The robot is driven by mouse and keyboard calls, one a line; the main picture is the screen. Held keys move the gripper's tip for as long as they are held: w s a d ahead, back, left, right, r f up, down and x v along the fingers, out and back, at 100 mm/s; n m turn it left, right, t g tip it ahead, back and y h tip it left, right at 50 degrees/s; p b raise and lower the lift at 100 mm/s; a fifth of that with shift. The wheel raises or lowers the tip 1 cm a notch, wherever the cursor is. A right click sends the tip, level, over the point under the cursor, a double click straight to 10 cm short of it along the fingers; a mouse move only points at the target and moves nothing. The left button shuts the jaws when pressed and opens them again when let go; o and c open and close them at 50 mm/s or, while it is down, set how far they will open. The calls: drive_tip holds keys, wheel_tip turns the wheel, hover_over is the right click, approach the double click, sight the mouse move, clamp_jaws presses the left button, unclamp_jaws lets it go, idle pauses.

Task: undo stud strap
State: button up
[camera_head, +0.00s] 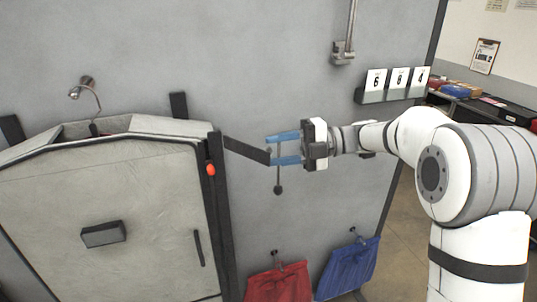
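A dark strap (245,150) sticks out to the right from the upper right edge of a grey garment bag or case (100,185). An orange-red knob (211,169) sits on the dark edge just below the strap's root; I cannot tell if it is the stud. My gripper (278,149) has blue fingers, one above the other, with a gap between them. It points left at the strap's free end. The strap end lies at the fingertips, close to the lower finger; I cannot tell if they touch.
A thin hanging rod with a dark ball (278,190) shows just below my gripper. Red cloth (280,284) and blue cloth (348,267) hang lower on the grey panel (225,60). A number-card shelf (390,95) is above my arm. A metal hook (88,92) tops the bag.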

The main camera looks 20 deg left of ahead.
drive_tip(key=b+v, duration=0.1)
drive_tip(key=v, duration=0.4)
drive_tip(key=shift+d, duration=0.1)
